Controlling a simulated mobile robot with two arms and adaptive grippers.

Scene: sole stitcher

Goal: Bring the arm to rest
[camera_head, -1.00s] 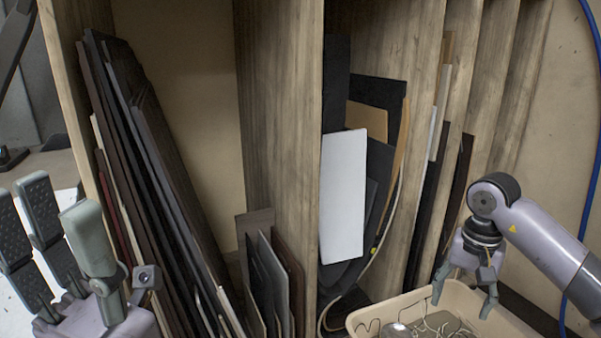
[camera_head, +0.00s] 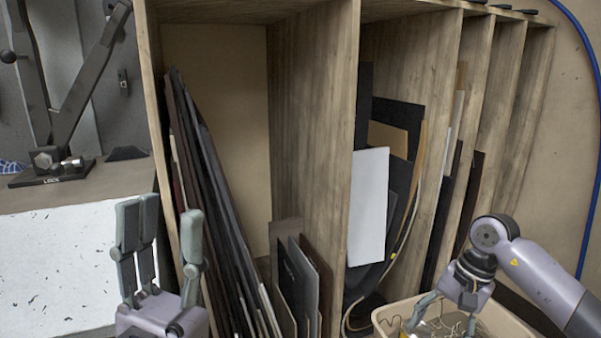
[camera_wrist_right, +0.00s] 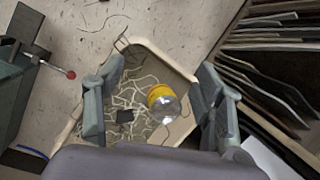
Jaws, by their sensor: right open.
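My left gripper (camera_head: 168,214) stands at the lower left of the head view, fingers pointing up and spread apart, with nothing between them. My right gripper (camera_head: 440,312) is at the lower right, pointing down over a beige bin (camera_head: 386,318). In the right wrist view, my right gripper (camera_wrist_right: 158,100) is open, with its fingers wide apart. A clear jar with a yellow band (camera_wrist_right: 160,92) shows between the fingers, apart from both, inside the bin. Whitish tangled cords (camera_wrist_right: 130,88) also lie in the bin.
A wooden rack (camera_head: 310,110) with upright dividers holds dark sheets (camera_head: 225,190) and a white panel (camera_head: 368,205). A blue hose (camera_head: 592,210) hangs at the right.

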